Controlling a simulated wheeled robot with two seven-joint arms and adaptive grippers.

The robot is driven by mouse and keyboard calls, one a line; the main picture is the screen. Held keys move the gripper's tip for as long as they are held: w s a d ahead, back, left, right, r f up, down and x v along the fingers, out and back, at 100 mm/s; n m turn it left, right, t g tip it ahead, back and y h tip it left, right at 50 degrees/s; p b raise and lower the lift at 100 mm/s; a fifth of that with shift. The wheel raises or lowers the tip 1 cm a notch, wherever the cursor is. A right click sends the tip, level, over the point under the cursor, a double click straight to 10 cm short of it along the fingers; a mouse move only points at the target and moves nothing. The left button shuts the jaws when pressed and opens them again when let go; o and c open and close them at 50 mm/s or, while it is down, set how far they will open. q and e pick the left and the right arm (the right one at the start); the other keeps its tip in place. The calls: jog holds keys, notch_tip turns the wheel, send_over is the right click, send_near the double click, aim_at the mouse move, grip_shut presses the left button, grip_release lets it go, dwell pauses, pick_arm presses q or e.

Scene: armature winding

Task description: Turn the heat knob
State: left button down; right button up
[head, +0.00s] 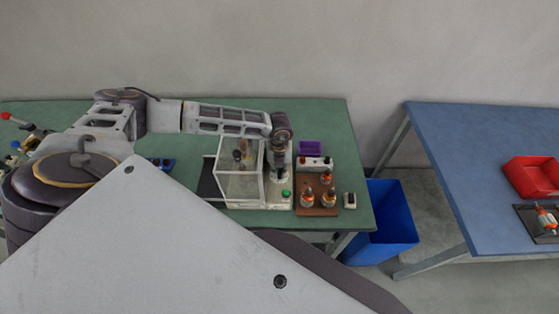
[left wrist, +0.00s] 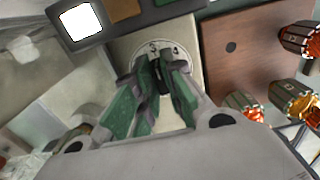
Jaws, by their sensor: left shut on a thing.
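In the left wrist view, the green fingers of my left gripper (left wrist: 163,72) are shut on a dark knob (left wrist: 158,84). The knob stands in front of a pale round dial (left wrist: 174,47) with small marks. The fingers cover much of the knob, so its pointer setting cannot be read. In the head view, my left gripper (head: 281,174) points down beside the right side of the clear-walled box. The knob is too small and covered to make out there. My right gripper is in neither view.
The clear box (head: 240,172) stands left of the gripper. A brown board (head: 317,209) with several orange-and-metal armatures is on the right; its surface also shows in the left wrist view (left wrist: 232,47). A purple bin (head: 310,148) and a blue floor bin (head: 395,228) are nearby.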

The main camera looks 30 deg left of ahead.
pick_arm(q)
jog(key=m+b, duration=0.4)
jog(key=m, duration=0.1)
jog(key=shift+w+f+m+b, duration=0.1)
jog(key=shift+f+m+b, duration=0.05)
jog(key=shift+m+b, duration=0.2)
jog(key=shift+d+m+b, duration=0.1)
jog(key=shift+m+b, duration=1)
jog(key=shift+m, duration=0.15)
jog(key=shift+m+b, duration=0.55)
jog(key=shift+m, duration=0.15)
jog(key=shift+r, duration=0.2)
jog(key=c, duration=1.5)
grip_release()
